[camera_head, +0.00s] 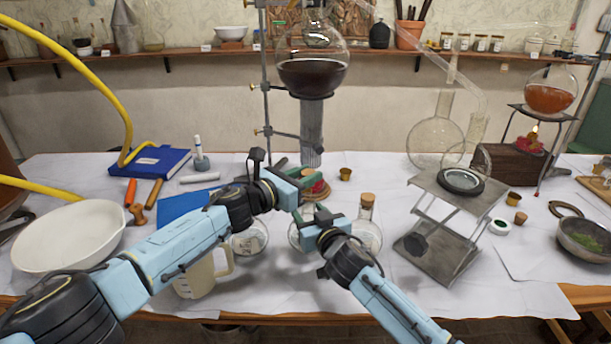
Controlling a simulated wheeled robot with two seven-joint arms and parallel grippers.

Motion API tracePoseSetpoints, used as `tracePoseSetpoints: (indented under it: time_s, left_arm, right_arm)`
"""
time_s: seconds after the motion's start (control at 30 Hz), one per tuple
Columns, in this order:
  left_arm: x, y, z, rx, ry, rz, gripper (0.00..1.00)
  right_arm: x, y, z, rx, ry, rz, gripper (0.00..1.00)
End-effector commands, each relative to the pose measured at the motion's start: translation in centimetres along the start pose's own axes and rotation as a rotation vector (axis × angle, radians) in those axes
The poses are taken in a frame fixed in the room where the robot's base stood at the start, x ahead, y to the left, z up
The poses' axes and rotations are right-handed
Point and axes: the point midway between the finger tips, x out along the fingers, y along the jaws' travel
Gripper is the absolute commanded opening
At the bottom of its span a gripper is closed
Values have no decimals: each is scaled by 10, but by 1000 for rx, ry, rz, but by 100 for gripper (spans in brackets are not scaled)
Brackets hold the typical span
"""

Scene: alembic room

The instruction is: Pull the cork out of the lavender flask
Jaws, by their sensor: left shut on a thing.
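My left gripper (308,187) reaches in from the left, above a small round glass flask (299,236) at the front middle of the table. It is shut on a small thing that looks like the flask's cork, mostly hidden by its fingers. My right gripper (312,218) is just below, at the flask's neck, and hides the neck. I cannot tell whether its fingers touch the glass. No lavender colour can be made out on the flask, whose lower body shows between the arms.
A corked flask (369,236) stands close right of my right gripper. Another round flask (249,241) and a beige jug (204,275) stand under my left arm. A metal lab jack (447,232) is further right, and a white bowl (67,238) is left.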

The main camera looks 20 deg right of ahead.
Motion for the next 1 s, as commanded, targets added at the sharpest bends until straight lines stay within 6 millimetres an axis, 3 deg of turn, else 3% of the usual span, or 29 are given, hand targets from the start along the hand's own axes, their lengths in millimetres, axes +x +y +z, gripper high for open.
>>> tracePoseSetpoints:
  time_s: [0.33, 0.47, 1.0]
  left_arm:
    - [0, 0, 0, 0, 0, 0, 0]
    - [0, 0, 3, -1, 0, 0, 0]
    - [-1, 0, 21, 0, 0, 0, 0]
  right_arm:
    - [-2, 0, 4, 0, -8, 1, 57]
    - [-11, 0, 4, 1, -8, 1, 57]
    - [-105, 0, 2, 1, -5, 0, 57]
